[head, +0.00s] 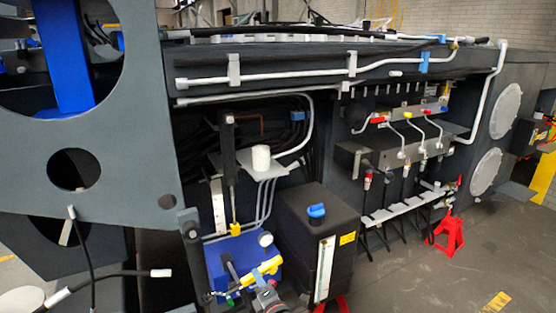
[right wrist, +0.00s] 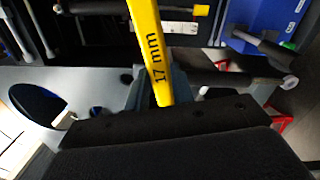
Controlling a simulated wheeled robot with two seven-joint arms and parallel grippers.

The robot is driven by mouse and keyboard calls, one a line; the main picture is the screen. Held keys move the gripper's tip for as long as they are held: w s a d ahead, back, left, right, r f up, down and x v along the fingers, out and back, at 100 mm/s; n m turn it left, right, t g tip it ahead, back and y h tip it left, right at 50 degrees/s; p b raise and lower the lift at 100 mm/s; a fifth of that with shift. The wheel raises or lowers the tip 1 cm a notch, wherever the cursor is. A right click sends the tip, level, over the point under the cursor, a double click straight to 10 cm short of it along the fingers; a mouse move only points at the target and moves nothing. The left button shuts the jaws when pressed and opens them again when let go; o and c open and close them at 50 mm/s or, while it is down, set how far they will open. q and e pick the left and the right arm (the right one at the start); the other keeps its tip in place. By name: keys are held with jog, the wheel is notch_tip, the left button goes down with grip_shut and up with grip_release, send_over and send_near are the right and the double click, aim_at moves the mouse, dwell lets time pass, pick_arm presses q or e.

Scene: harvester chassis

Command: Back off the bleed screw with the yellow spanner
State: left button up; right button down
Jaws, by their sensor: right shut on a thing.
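The yellow spanner (head: 262,270) is in front of the blue block (head: 222,252) in the lower middle of the head view. My right gripper (head: 267,293) is shut on it. In the right wrist view the spanner (right wrist: 149,45), marked "17 mm", runs up from between the fingers (right wrist: 162,103) and leaves the top edge, so its far end is hidden there. The blue block (right wrist: 268,22) is at upper right in that view. I cannot pick out the bleed screw for certain, nor tell whether the spanner touches it. My left gripper is not in view.
A black tank (head: 310,225) with a blue cap stands just right of the spanner. A grey plate (head: 120,195) with round holes closes off the left side. A black bar (head: 230,165) hangs above the block. Open floor (head: 440,285) lies at right, near a red stand (head: 449,234).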

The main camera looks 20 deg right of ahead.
pick_arm(q)
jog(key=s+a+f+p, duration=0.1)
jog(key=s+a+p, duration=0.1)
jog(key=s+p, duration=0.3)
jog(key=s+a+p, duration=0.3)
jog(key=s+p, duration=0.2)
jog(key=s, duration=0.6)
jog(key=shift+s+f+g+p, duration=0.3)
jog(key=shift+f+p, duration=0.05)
jog(key=shift+p, duration=0.05)
pick_arm(e)
jog(key=w+d+r+m, duration=0.5)
jog(key=w+d+r, duration=0.3)
jog(key=w+r, duration=0.4)
jog(key=w+d+r+m+g+h, duration=0.1)
jog(key=w+d+r+m, duration=0.5)
jog(key=w+d+r, duration=0.3)
jog(key=w+r, duration=0.3)
jog(key=r, duration=0.3)
jog(key=shift+r+m, duration=0.15)
jog(key=shift+m, duration=0.15)
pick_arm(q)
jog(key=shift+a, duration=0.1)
pick_arm(e)
jog(key=shift+w+d, duration=0.1)
